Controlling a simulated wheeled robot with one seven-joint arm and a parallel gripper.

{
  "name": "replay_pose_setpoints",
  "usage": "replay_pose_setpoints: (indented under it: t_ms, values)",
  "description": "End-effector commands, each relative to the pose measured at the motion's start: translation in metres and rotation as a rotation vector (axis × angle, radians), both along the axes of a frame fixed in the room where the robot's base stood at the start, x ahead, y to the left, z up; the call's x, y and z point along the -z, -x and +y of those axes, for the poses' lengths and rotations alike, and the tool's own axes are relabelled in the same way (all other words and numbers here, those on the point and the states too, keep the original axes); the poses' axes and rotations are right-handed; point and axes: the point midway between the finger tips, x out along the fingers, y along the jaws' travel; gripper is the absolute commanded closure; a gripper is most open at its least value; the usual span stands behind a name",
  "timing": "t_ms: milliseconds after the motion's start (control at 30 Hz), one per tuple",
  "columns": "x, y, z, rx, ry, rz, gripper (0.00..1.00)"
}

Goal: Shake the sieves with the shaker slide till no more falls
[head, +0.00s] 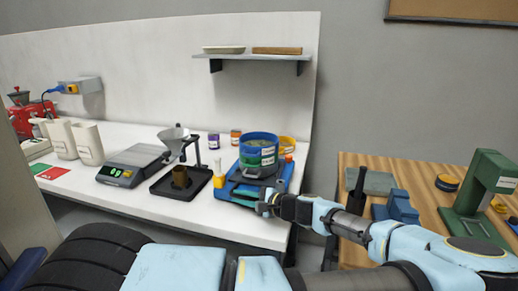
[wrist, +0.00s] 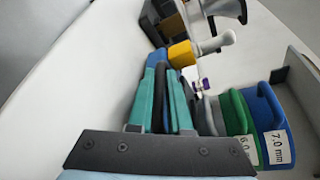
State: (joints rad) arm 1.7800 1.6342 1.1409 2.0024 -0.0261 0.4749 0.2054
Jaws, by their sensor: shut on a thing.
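The sieve stack (head: 258,153) stands upright on the blue shaker slide (head: 283,184) at the right end of the white bench. Its blue top sieve shows in the wrist view (wrist: 265,107) with a "7.0 mm" label, above a green sieve (wrist: 237,125) and a grey part. My gripper (head: 246,196) reaches in from the right, low at the front of the slide. In the wrist view its teal fingers (wrist: 160,85) are shut on a narrow dark part beside the stack, seemingly the slide's handle. The held part is mostly hidden. The contents of the sieves cannot be made out.
Further left are a funnel stand (head: 178,180) and a scale (head: 134,164). Small jars (head: 214,141) stand behind. A wooden table (head: 433,190) with tools is at the right.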

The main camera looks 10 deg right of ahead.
Motion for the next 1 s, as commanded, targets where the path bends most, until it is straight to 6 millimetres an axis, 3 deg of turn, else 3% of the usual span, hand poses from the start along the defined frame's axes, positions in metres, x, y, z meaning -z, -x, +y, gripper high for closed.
replay_pose_setpoints:
  t_ms: [500, 833, 1000]
  values:
    - [0.003, 0.038, 0.024, -0.008, -0.001, 0.004, 1.00]
    - [0.003, 0.038, 0.024, -0.008, -0.001, 0.004, 1.00]
    - [0.004, 0.027, 0.018, -0.010, 0.000, 0.004, 1.00]
